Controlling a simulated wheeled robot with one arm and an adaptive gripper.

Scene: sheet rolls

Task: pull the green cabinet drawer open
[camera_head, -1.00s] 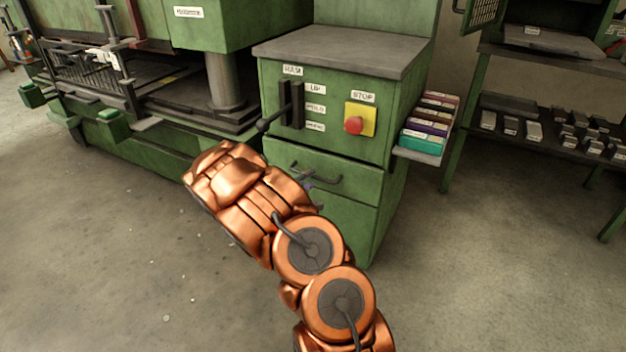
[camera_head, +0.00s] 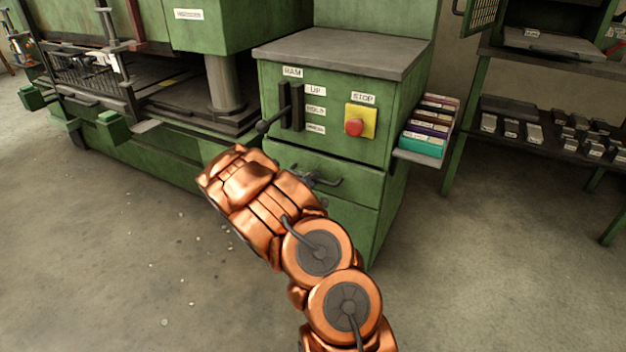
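The green cabinet (camera_head: 420,75) stands in the middle of the view with a grey top. Its upper drawer (camera_head: 358,192) sits below the control panel and looks flush with the front. A dark bar handle (camera_head: 330,182) runs across the drawer front. My copper arm reaches up from the bottom and covers the drawer's left part. My gripper (camera_head: 308,179) shows only as a small dark piece at the handle's left part, mostly hidden behind my arm. I cannot tell whether its fingers are around the handle or only beside it.
A black lever (camera_head: 275,118) juts out above the drawer, close to my arm. A red stop button (camera_head: 354,127) is on the panel. A side shelf with coloured boxes (camera_head: 428,130) sticks out on the right. The floor (camera_head: 480,280) at lower right is clear.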

